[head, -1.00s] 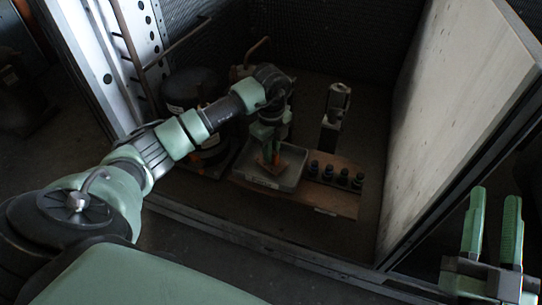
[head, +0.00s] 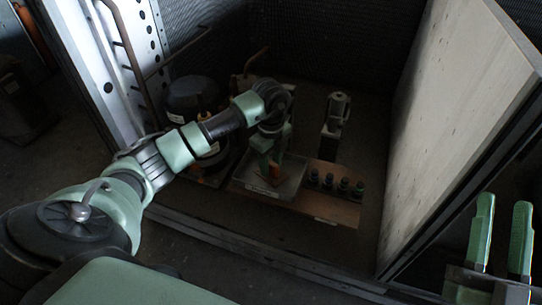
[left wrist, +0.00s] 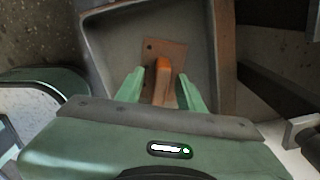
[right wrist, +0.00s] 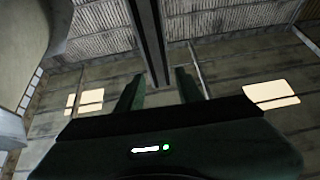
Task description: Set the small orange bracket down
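The small orange bracket (left wrist: 163,72) has a flat plate with holes and an upright tab; in the left wrist view its plate appears to lie on the floor of a grey tray (left wrist: 98,52). In the head view the bracket (head: 264,184) is partly hidden under my left gripper (head: 268,170), inside the tray (head: 290,192). The left gripper (left wrist: 160,88) has its fingers either side of the tab with a gap on both sides, so it is open. My right gripper (head: 502,232) is open and empty, outside the housing at lower right.
The tray sits on a brown board (head: 330,208) with several dark round pegs (head: 343,185) to its right. A grey upright device (head: 334,125) stands behind. A dark cylindrical unit (head: 192,95) is at left. A tall pale panel (head: 455,120) walls the right side.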

